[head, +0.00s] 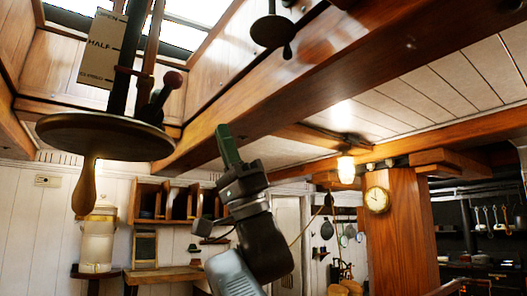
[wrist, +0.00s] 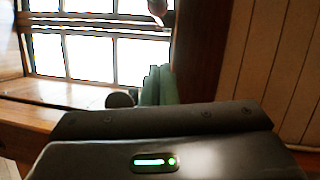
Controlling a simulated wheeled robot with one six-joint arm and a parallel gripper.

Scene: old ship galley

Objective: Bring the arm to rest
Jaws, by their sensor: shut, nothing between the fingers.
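My gripper (head: 224,132) is raised in the middle of the head view, its green fingers pointing up and slightly left. The fingers are together with nothing between them. In the wrist view the shut fingers (wrist: 159,75) point up toward a bright window. My arm comes up from the bottom of the head view and shows no contact with anything around it.
A round wooden disc (head: 105,137) with a hanging handle is left of my gripper, below a red-knobbed lever (head: 165,95) and a marked plate (head: 101,48). A ceiling beam (head: 270,85) runs above. A lit lamp (head: 346,168) and a clock (head: 377,200) are to the right.

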